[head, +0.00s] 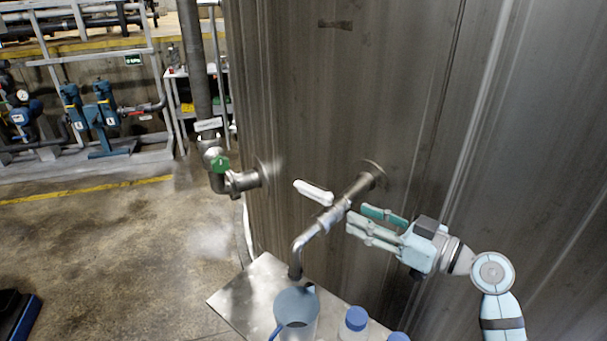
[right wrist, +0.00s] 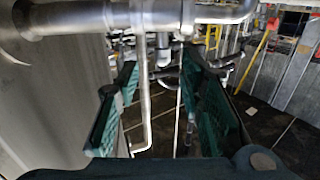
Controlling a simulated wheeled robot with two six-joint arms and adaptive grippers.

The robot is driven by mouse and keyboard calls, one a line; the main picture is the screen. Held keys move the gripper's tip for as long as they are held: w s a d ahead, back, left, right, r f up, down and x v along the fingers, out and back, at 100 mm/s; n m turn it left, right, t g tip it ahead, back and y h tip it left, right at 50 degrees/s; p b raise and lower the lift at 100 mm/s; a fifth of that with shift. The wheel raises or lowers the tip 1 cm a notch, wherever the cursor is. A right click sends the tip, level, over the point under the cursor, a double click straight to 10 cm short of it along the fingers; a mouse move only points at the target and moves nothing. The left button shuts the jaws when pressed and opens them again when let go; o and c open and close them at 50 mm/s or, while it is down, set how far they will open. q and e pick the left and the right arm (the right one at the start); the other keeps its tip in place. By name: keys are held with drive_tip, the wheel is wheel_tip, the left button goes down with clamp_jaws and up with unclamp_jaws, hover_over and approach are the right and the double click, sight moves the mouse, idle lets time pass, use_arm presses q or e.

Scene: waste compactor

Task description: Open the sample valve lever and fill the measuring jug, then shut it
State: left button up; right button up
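The sample valve pipe (head: 352,190) comes out of the tank wall and ends in a downturned spout (head: 296,262). Its white lever (head: 313,192) sticks out to the left, crosswise to the pipe. The measuring jug (head: 296,308), with a bluish round top, stands under the spout; its fill level cannot be told. My right gripper (head: 356,216) is just right of the valve pipe, fingers pointing left, apart and empty. In the right wrist view its two green fingers (right wrist: 160,75) stand apart, with the metal pipe (right wrist: 150,14) across the top. My left gripper is not in view.
The jug stands on a metal shelf (head: 240,298) beside a blue-capped bottle (head: 354,324) and another blue cap (head: 398,337). A second pipe with a green-handled valve (head: 220,164) is on the left. The tank wall (head: 420,110) is close behind my right gripper.

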drive_tip(key=w+a+r, duration=0.1)
drive_tip(key=w, duration=0.1)
drive_tip(key=p, duration=0.1)
approach(307, 186)
drive_tip(key=w+a, duration=0.1)
drive_tip(key=a, duration=0.2)
drive_tip(key=shift+w+r+y, duration=0.15)
drive_tip(key=shift+w+y, duration=0.15)
drive_tip(key=shift+w, duration=0.1)
drive_tip(key=x, duration=0.5)
drive_tip(key=shift+w+f, duration=0.4)
drive_tip(key=shift+w, duration=0.1)
drive_tip(key=shift+w+a, duration=0.25)
drive_tip(key=shift+a, duration=0.15)
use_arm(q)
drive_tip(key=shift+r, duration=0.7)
use_arm(e)
drive_tip(key=shift+s, duration=0.1)
drive_tip(key=shift+r, duration=0.1)
drive_tip(key=shift+c, duration=0.6)
clamp_jaws()
